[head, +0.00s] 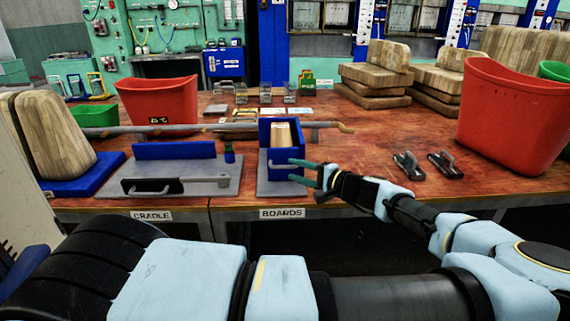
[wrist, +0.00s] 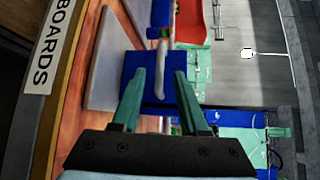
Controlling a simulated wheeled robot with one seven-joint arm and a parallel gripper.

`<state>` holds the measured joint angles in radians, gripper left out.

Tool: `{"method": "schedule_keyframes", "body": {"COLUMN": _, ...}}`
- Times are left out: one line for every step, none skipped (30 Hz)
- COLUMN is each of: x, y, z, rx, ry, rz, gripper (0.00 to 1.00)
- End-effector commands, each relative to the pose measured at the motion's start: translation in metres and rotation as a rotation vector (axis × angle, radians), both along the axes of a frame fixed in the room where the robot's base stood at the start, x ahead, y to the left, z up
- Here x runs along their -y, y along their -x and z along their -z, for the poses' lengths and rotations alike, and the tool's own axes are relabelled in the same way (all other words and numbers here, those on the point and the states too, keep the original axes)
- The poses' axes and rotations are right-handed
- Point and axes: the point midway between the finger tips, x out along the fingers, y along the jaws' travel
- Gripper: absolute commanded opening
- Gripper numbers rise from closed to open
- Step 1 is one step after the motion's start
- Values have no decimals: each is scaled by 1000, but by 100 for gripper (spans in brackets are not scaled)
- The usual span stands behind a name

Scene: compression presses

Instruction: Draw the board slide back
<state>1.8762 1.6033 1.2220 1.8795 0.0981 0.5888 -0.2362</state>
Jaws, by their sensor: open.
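The board slide is a blue block (head: 267,133) holding pale wooden boards, on a grey plate behind the BOARDS label (head: 282,213). In the wrist view its blue face (wrist: 147,63) lies ahead, with a pale grey bar handle (wrist: 163,62) standing on it. My gripper (head: 291,170) is at the front right of the slide, its teal fingers pointing left over the plate. Whether a finger touches the handle cannot be told.
A grey rail (head: 185,129) runs behind. Wooden blocks stand behind.

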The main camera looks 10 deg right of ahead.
Motion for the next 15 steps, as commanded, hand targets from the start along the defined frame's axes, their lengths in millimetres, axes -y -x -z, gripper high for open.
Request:
{"method": "schedule_keyframes", "body": {"x": -7, "y": -8, "z": -2, "rx": 0, "ry": -2, "rz": -4, "gripper": 44}}
{"method": "schedule_keyframes", "body": {"x": -9, "y": -12, "z": -1, "rx": 0, "ry": -2, "rz": -3, "gripper": 44}}
{"method": "schedule_keyframes", "body": {"x": -13, "y": -17, "z": 0, "rx": 0, "ry": -2, "rz": -3, "gripper": 44}}
{"method": "schedule_keyframes", "body": {"x": -15, "y": -20, "z": 1, "rx": 0, "ry": -2, "rz": -3, "gripper": 44}}
{"method": "schedule_keyframes", "body": {"x": -17, "y": -23, "z": 2, "rx": 0, "ry": -2, "rz": -2, "gripper": 44}}
{"method": "schedule_keyframes", "body": {"x": -19, "y": -27, "z": 3, "rx": -1, "ry": -1, "rz": -1, "gripper": 44}}
{"method": "schedule_keyframes", "body": {"x": -20, "y": -29, "z": 3, "rx": -1, "ry": -1, "rz": -1, "gripper": 44}}
{"method": "schedule_keyframes", "body": {"x": -22, "y": -31, "z": 4, "rx": -1, "ry": -1, "rz": -1, "gripper": 44}}
{"method": "schedule_keyframes", "body": {"x": -23, "y": -33, "z": 5, "rx": -1, "ry": -1, "rz": -1, "gripper": 44}}
{"method": "schedule_keyframes", "body": {"x": -24, "y": -34, "z": 5, "rx": -1, "ry": -1, "rz": 0, "gripper": 44}}
{"method": "schedule_keyframes", "body": {"x": -24, "y": -35, "z": 5, "rx": -1, "ry": -1, "rz": 0, "gripper": 44}}
{"method": "schedule_keyframes", "body": {"x": -25, "y": -36, "z": 6, "rx": -1, "ry": 0, "rz": 1, "gripper": 44}}
{"method": "schedule_keyframes", "body": {"x": -25, "y": -36, "z": 6, "rx": -1, "ry": 0, "rz": 1, "gripper": 44}}
{"method": "schedule_keyframes", "body": {"x": -25, "y": -36, "z": 6, "rx": -1, "ry": 1, "rz": 1, "gripper": 44}}
{"method": "schedule_keyframes", "body": {"x": -25, "y": -36, "z": 7, "rx": -1, "ry": 1, "rz": 1, "gripper": 44}}
